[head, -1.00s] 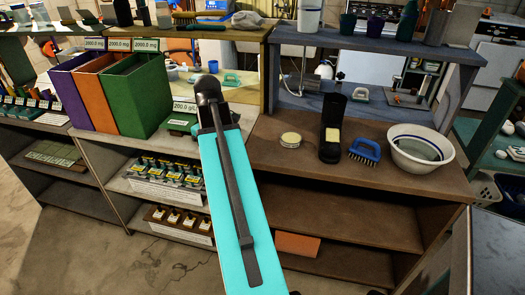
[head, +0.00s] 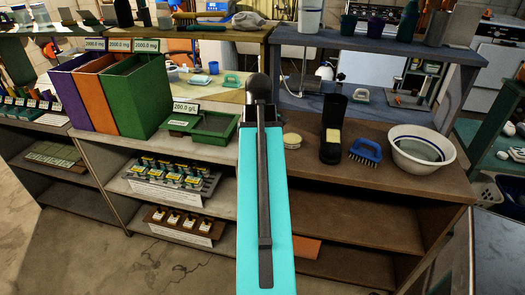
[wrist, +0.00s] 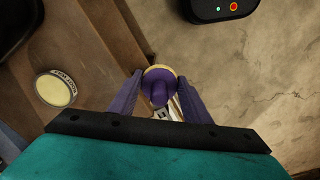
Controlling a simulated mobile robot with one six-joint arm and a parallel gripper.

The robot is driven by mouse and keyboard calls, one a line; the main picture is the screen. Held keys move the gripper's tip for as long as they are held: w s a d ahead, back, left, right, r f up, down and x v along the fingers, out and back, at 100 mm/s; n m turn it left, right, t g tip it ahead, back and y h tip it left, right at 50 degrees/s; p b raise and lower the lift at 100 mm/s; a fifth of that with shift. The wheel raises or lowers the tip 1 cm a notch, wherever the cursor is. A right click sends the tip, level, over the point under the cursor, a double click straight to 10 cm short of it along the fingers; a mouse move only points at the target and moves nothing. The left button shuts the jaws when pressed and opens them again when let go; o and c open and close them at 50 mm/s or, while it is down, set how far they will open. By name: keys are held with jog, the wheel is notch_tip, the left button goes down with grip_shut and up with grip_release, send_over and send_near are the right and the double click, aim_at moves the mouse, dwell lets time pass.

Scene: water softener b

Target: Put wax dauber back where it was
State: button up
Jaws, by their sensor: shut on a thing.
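In the wrist view, my gripper (wrist: 160,80) is shut on the wax dauber (wrist: 157,91), a round piece with a purple knob and a yellowish rim. The dauber is between the two purple fingers, above the floor just past the wooden shelf edge. A round wax tin (wrist: 55,88) with a pale yellow face lies on the brown shelf to the left. In the head view, the tin (head: 292,141) sits on the brown shelf top, just right of my arm. My gripper and the dauber are hidden there behind my turquoise arm.
A green tray (head: 215,126) and tall bins (head: 135,95) are to the left. The brown shelf's front strip is clear.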

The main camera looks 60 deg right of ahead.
jog(key=shift+w+d+f+p, duration=0.25)
jog(key=shift+w+d+p, duration=0.3)
jog(key=shift+w+d, duration=1.2)
jog(key=shift+w+d+f+p, duration=0.2)
jog(key=shift+w+d+p, duration=0.4)
jog(key=shift+d, duration=2.1)
jog(key=shift+w+d+f+p, duration=0.25)
jog(key=shift+w+d+p, duration=0.3)
jog(key=shift+w+d, duration=1.2)
jog(key=shift+s+d, duration=0.55)
jog(key=shift+w+d, duration=0.2)
jog(key=shift+d, duration=0.15)
jog(key=shift+f+p, duration=0.8)
jog(key=shift+f, duration=1)
jog(key=shift+f, duration=0.6)
jog(key=o, duration=1.4)
jog(key=shift+r, duration=0.15)
